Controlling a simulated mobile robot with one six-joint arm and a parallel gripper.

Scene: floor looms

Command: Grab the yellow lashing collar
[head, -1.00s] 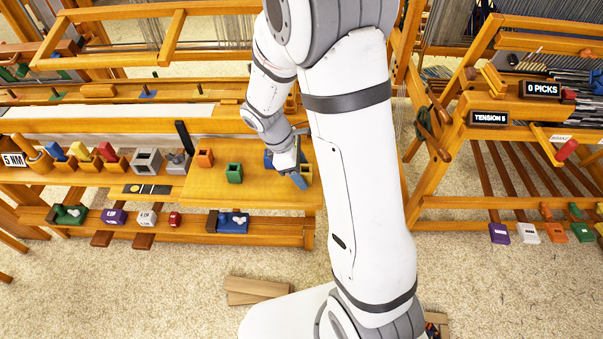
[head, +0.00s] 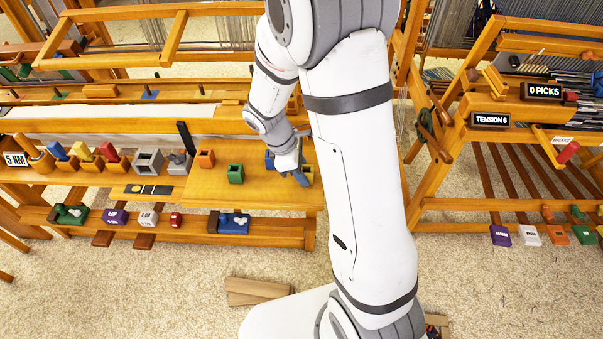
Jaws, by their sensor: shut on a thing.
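The yellow lashing collar (head: 309,172) is at the right end of the wooden bench top, partly hidden by my gripper and close to my upper arm. My gripper (head: 302,180) points down at the bench there and is shut on the yellow collar. The fingers are small in this view, and their exact contact with the collar is hard to see. I cannot tell whether the collar is clear of the bench.
A blue collar (head: 269,161) stands just left of my gripper, partly hidden. A green collar (head: 236,174) and an orange collar (head: 206,158) stand further left. Bare bench (head: 205,186) lies in front of them. A second loom (head: 478,200) stands at right.

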